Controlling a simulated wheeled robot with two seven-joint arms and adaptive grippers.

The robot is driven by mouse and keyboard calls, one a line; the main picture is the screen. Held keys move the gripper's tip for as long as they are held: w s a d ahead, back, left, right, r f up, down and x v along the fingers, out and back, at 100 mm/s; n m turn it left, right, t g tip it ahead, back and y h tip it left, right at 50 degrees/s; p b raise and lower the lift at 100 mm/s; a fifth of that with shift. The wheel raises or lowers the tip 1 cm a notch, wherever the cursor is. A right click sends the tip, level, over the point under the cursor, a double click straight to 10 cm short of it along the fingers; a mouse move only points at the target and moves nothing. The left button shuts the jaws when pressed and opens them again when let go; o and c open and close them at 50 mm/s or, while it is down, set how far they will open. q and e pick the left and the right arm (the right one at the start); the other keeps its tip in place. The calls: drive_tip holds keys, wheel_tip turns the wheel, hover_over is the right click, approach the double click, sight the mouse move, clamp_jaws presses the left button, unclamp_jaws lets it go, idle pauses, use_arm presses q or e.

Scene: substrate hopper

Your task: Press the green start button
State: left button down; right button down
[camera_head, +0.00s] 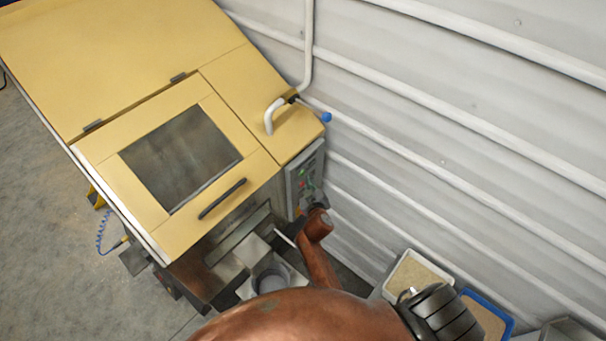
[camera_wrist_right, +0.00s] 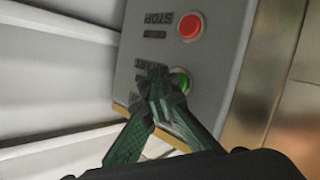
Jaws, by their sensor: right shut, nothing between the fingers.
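The green start button (camera_wrist_right: 181,80) sits on a grey control panel (camera_wrist_right: 222,70) in the right wrist view, with its left part hidden behind my fingertips. My right gripper (camera_wrist_right: 160,84) is shut and empty, its tips in front of the panel at the button's left edge. I cannot tell whether they touch the button or the panel. A red stop button (camera_wrist_right: 190,26) is further up the panel. In the head view the panel (camera_head: 305,180) is on the machine's right side, and my right gripper (camera_head: 313,201) is at its lower end. My left gripper is not in view.
The yellow hopper machine (camera_head: 110,60) has a windowed door with a black handle (camera_head: 222,199). A white pipe and a blue-knobbed lever (camera_head: 326,117) are above the panel. A ribbed wall (camera_head: 450,120) runs close on the right. Filled trays (camera_head: 416,274) stand at lower right.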

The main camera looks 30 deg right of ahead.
drive_tip(key=shift+w, duration=0.15)
idle(0.8)
drive_tip(key=shift+w+a, duration=0.15)
drive_tip(key=shift+w, duration=0.1)
